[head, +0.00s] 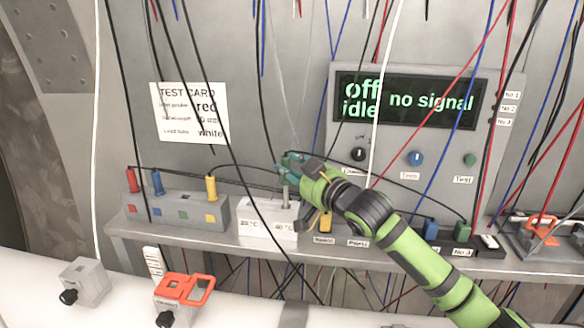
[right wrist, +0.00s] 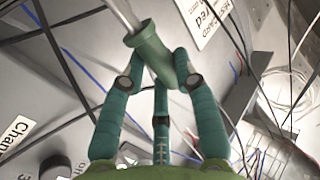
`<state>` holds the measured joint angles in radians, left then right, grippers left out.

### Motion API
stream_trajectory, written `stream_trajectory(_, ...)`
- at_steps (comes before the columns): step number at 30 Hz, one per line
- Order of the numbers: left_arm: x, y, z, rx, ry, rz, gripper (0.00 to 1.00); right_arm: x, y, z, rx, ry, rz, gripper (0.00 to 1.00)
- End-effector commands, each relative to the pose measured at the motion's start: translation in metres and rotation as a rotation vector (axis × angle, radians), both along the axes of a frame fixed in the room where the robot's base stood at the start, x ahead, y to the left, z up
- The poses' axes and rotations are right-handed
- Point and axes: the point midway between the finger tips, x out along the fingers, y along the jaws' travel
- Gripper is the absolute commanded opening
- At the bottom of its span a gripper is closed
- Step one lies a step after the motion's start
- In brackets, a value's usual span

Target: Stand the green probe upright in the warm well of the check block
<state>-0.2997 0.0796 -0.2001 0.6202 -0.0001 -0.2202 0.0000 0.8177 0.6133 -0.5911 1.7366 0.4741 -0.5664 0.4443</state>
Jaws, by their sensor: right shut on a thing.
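The white check block (head: 268,228) stands on the shelf, with a cooler label at its left and what reads as 60 °C at its right. My right gripper (head: 291,163) is shut on the green probe just above the block. The probe's metal shaft (head: 285,195) points down at the right, warm half of the block. I cannot tell whether its tip is inside the well. In the right wrist view the teal fingers close around the green probe (right wrist: 155,58), with its metal shaft (right wrist: 122,14) running up out of frame. My left gripper is not in view.
A grey holder (head: 180,212) with red, blue and yellow probes stands left of the block. The meter panel (head: 410,110) reads "off idle" and "no signal". Coloured sockets sit right of the block. Loose cables hang across the view, one crossing the block's front.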

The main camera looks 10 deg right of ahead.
Motion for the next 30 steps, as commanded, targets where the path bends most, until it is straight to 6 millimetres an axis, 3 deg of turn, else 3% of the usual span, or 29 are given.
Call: stream_trajectory(30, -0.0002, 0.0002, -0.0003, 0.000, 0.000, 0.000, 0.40, 0.0001, -0.0002, -0.0085, 0.000, -0.001, 0.000, 0.00)
